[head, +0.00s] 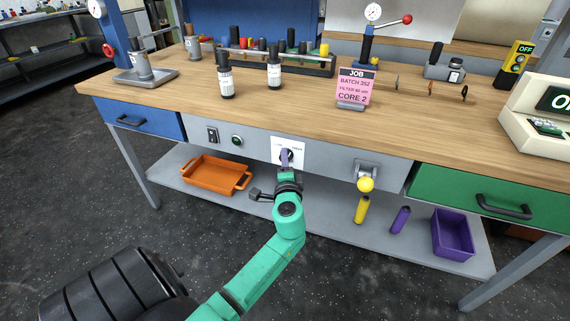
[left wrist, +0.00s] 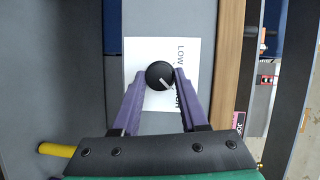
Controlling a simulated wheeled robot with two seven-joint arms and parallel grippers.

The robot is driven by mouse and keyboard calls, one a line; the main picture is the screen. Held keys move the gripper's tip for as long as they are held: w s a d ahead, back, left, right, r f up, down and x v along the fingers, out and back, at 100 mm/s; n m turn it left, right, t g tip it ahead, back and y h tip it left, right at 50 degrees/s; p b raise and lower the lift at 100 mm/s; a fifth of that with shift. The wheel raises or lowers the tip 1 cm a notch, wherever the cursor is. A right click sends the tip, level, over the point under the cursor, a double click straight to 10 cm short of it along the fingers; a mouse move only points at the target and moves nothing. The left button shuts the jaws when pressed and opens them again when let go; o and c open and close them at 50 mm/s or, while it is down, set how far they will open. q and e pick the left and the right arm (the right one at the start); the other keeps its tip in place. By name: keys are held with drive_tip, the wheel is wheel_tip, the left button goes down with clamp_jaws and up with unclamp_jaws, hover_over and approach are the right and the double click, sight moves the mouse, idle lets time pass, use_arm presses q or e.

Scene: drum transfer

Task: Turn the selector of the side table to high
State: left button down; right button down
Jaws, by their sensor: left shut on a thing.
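The selector is a round black knob (left wrist: 158,74) on a white label plate (head: 274,143) on the grey front panel of the side table (head: 430,105). In the left wrist view the plate reads LOW near its top; other lettering is partly hidden by a finger. The knob's white mark slants toward the lower right in that view. My left gripper (head: 287,156) has its two purple fingers on either side of the knob and is shut on it, as the left wrist view also shows (left wrist: 160,78). My right gripper is not in view.
The same panel carries a rocker switch (head: 212,135), a green button (head: 237,140) and a yellow-ball lever (head: 366,184). A blue drawer (head: 145,118) is at left, a green drawer (head: 470,190) at right. An orange tray (head: 208,182) and purple bin (head: 453,250) sit on the lower shelf.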

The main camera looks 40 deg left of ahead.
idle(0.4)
use_arm(q)
drive_tip(key=shift+c, duration=2.2)
unclamp_jaws()
drive_tip(key=v, duration=1.4)
drive_tip(key=shift+s, duration=0.2)
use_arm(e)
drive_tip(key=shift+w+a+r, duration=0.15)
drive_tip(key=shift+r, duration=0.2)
use_arm(q)
drive_tip(key=shift+d, duration=0.1)
